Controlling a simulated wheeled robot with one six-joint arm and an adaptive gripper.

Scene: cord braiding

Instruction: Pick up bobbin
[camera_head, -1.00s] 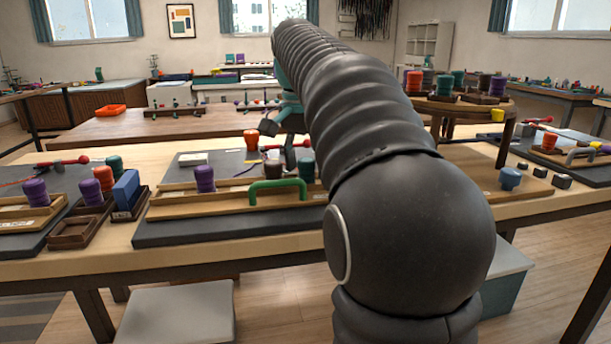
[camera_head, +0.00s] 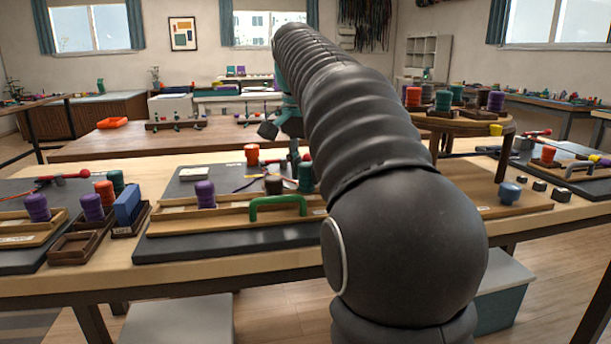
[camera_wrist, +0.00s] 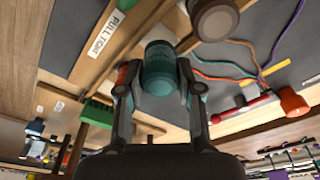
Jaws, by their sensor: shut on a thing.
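A teal bobbin (camera_wrist: 160,66) is held between the two fingers of my gripper (camera_wrist: 160,84) in the wrist view. The fingers press on its sides, and the gripper is shut on it. In the head view the teal bobbin (camera_head: 305,177) shows just left of my dark arm, below my gripper (camera_head: 294,152), which is partly hidden. A brown bobbin (camera_head: 273,185) stands just to its left, and a round brown top (camera_wrist: 214,18) is close by in the wrist view. I cannot tell how far the teal bobbin is above the wooden tray.
A green handle (camera_head: 278,204) rises from the wooden tray (camera_head: 180,221) in front. A purple bobbin (camera_head: 205,194) stands at left, an orange bobbin (camera_head: 252,154) behind. Coloured cords (camera_wrist: 235,67) lie on the dark mat. A raised round stand (camera_head: 465,123) is at right.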

